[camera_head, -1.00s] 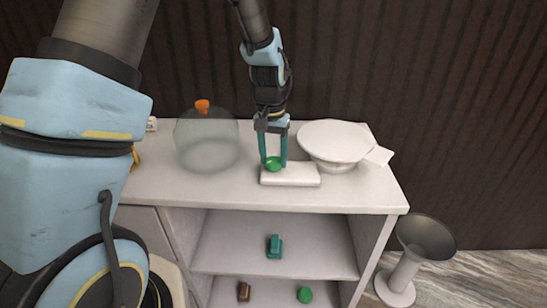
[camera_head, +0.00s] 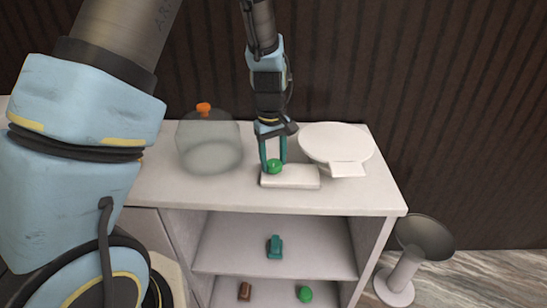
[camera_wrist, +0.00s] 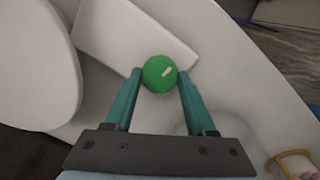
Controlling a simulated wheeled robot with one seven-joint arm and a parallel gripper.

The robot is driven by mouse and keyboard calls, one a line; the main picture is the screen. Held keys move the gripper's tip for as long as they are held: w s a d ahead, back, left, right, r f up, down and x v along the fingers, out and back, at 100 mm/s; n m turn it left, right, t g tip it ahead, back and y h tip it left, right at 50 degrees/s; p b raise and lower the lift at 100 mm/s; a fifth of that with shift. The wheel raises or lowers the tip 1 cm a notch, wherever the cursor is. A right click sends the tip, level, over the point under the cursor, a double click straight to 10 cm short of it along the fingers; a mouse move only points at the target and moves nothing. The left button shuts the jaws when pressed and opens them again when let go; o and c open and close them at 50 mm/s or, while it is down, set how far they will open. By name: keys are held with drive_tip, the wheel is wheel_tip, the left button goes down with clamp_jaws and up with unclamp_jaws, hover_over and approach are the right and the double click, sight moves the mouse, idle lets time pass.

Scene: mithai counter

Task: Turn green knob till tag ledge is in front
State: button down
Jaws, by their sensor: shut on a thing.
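The green knob (camera_head: 274,167) sits on a low white base block (camera_head: 300,177) on the counter top. It also shows in the wrist view (camera_wrist: 160,73), round with a white mark on top. My gripper (camera_head: 273,164) points down, with its two teal fingers shut on the knob from both sides. To the right is a round white turntable (camera_head: 335,143). Its flat tag ledge (camera_head: 348,169) sticks out at the front, slightly right of the turntable's middle. Part of the turntable shows at the left of the wrist view.
A clear domed cover (camera_head: 209,145) with an orange knob stands left of my gripper. Shelves below hold a teal object (camera_head: 275,246), a brown block (camera_head: 244,291) and a green object (camera_head: 305,294). A grey flared stand (camera_head: 408,258) is on the floor at right.

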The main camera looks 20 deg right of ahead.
sight(272, 163)
drive_tip(key=shift+n, duration=0.5)
drive_tip(key=shift+c, duration=1.1)
unclamp_jaws()
wheel_tip(272, 163, up, 11)
drive_tip(key=b, duration=0.2)
drive_tip(key=shift+a, duration=0.2)
drive_tip(key=shift+f, duration=0.1)
